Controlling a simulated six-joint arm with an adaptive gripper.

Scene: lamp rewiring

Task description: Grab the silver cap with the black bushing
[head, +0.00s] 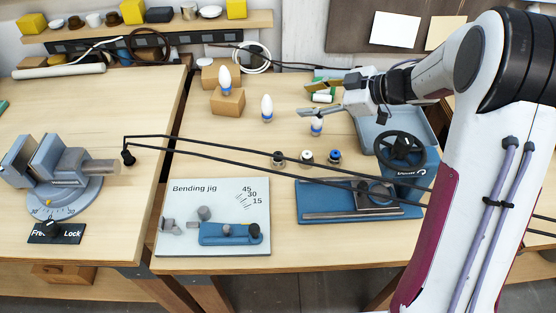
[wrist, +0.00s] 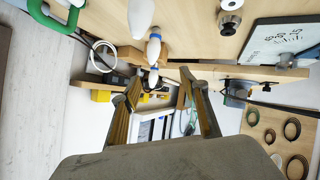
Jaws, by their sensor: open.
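The silver cap with the black bushing (head: 277,159) stands on the table at the left end of a short row of small caps, behind the bending jig board. In the wrist view it shows near the top right (wrist: 230,25), a silver ring with a dark centre. My gripper (head: 304,112) is above the table, behind the row and apart from the cap. In the wrist view its two fingers (wrist: 159,78) are spread, with nothing held between them. The cap is off to the upper right of the fingers there.
A white-centred cap (head: 307,157) and a blue cap (head: 335,157) stand right of the silver one. White bulbs (head: 267,108) stand nearby, one (head: 316,124) close below my gripper. Long black rods (head: 215,152) cross in front of the caps. A blue fixture (head: 350,205) is at front right.

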